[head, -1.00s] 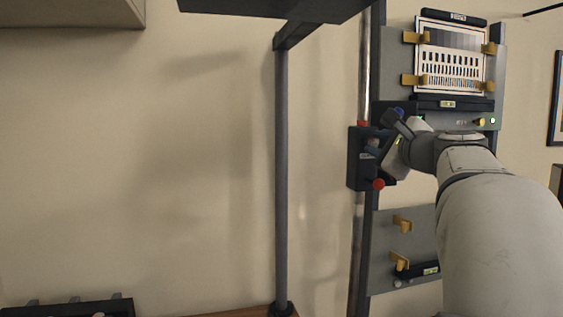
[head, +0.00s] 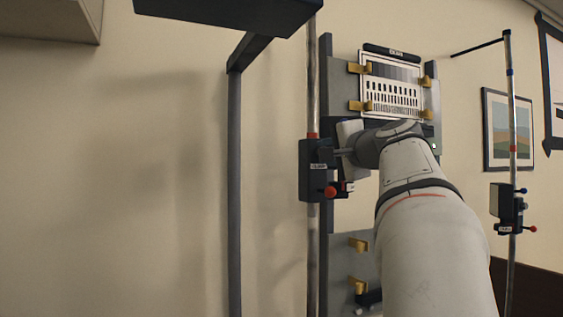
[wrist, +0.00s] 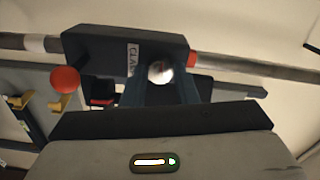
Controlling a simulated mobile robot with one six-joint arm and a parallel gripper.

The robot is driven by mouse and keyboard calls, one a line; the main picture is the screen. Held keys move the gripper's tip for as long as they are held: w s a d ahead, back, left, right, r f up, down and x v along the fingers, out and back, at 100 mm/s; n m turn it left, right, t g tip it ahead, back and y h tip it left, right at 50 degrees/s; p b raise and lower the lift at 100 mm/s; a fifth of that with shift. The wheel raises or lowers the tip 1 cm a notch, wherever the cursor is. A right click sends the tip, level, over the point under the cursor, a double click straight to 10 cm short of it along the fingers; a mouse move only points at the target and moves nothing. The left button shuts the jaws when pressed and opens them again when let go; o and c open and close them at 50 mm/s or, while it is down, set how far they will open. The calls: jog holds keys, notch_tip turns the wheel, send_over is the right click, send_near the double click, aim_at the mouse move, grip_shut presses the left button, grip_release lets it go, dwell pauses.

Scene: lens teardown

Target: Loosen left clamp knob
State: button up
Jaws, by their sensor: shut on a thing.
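The left clamp (head: 312,170) is a dark box on the left metal post, with a white label and a red ball (head: 330,192) low on its front. In the wrist view the clamp body (wrist: 110,52) and red ball (wrist: 65,80) lie beyond my fingers. My gripper (wrist: 162,80) reaches the clamp from the right and is shut on its knob (wrist: 160,71), whose pale round end shows between the dark fingers. In the head view my gripper (head: 338,154) is at the clamp's right side, and the knob cannot be made out there.
A grey panel with yellow clips holds a test chart (head: 394,88) above my arm. Lower yellow clips (head: 358,244) are below the clamp. A second clamp (head: 507,205) is on the right post. A dark upright (head: 234,190) stands left of the left post.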

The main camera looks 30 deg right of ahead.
jog(key=shift+n, duration=0.4)
jog(key=o, duration=1)
jog(key=s, duration=0.7)
jog(key=shift+s+a+b, duration=0.25)
jog(key=shift+s+b, duration=0.15)
